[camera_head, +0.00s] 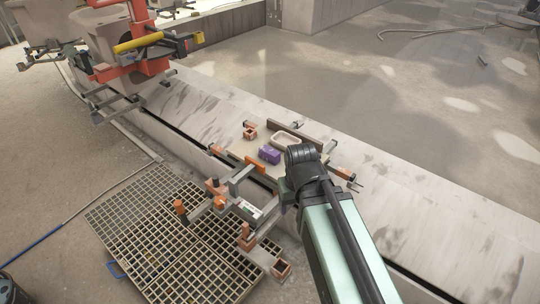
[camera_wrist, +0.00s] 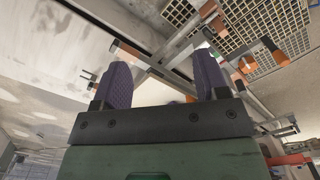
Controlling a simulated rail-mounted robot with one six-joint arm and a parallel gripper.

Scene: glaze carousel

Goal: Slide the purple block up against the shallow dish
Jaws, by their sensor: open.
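The purple block (camera_head: 269,154) sits on a pale board (camera_head: 238,149), close to the near-left side of the shallow dish (camera_head: 298,142). I cannot tell whether the two touch. The dish is cream, rounded and low. My arm comes up from the lower right in the head view and ends beside the dish and block; it hides my fingers there.
A small terracotta piece (camera_head: 250,133) stands on the board, left of the dish. Orange-handled clamps (camera_head: 255,164) and a dark bar (camera_head: 294,133) edge the board. A metal grating (camera_head: 140,229) lies in front. An orange-red rig (camera_head: 135,62) stands at upper left.

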